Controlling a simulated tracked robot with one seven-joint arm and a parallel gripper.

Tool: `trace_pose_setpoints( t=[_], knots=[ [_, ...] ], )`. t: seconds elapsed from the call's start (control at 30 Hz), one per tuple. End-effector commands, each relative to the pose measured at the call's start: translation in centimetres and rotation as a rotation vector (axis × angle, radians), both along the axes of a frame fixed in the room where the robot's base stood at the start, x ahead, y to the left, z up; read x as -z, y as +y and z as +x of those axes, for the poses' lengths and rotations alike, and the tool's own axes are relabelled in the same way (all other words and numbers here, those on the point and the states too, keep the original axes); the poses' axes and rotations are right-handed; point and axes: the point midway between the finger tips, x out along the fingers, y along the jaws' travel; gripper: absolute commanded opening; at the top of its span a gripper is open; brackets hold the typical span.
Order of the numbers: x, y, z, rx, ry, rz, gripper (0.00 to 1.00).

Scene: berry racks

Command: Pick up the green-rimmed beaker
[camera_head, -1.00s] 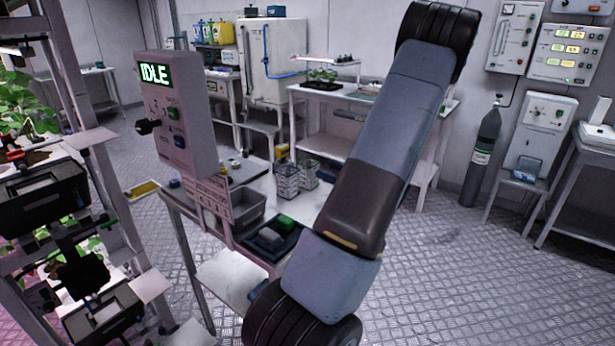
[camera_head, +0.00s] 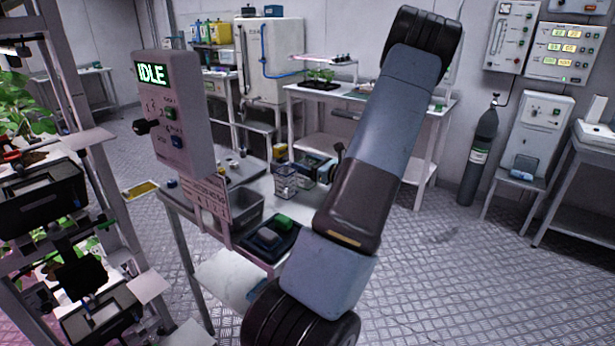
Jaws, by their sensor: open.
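Two clear beakers stand upright side by side on the white bench. The left beaker (camera_head: 286,184) shows in full. The right one (camera_head: 306,184) is partly covered by my gripper. The rims are too small for me to tell which is green. My gripper (camera_head: 308,168) has come in from the right at the height of the beakers' upper parts, its fingers open and pointing left. I cannot tell whether it touches a beaker or stands behind or around one.
A grey bin (camera_head: 240,214) and a dark tray (camera_head: 268,240) with a green block share the bench. A control box reading IDLE (camera_head: 172,112) stands over the bench's left side. A plant rack (camera_head: 92,180) is at far left.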

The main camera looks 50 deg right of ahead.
Motion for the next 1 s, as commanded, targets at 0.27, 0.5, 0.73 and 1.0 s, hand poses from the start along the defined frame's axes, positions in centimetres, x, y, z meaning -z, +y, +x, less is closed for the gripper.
trace_pose_setpoints(
  t=[0.27, 0.5, 0.73, 1.0],
  knots=[
    [0.0, 0.0, -0.1, 0.000, 0.000, 0.000, 0.55],
    [0.0, 0.0, -0.1, 0.000, 0.000, 0.000, 0.34],
    [-0.1, 0.0, -0.1, 0.000, 0.000, 0.000, 0.34],
    [-2.5, 0.0, -0.1, 0.000, 0.000, -0.004, 0.34]
  ],
)
